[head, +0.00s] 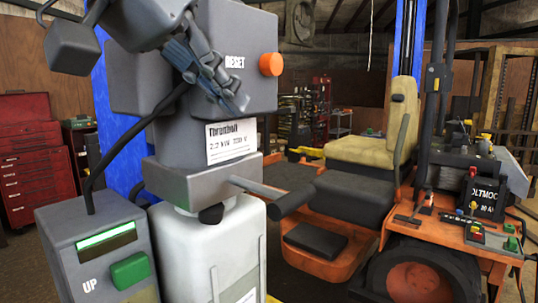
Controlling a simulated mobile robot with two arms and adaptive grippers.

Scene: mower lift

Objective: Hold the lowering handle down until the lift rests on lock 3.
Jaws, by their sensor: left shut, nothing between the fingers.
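The lowering handle (291,202) is a metal rod with a black grip. It sticks out to the right from the grey valve block of the power unit (185,182) and looks close to level. My left gripper (236,105) is shut and empty in front of the power unit's grey box, above and left of the handle and apart from it. The lift shows as blue posts (409,45) behind. The orange mower (345,235) with a tan seat stands behind and right of the handle. No lock number is readable. My right gripper is out of view.
An orange knob (271,64) marked RESET is right of my left gripper. A grey control box (100,250) marked UP, with a green button (130,270), stands at lower left. A white tank (210,250) is below the valve block. A red tool cabinet (38,150) stands behind.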

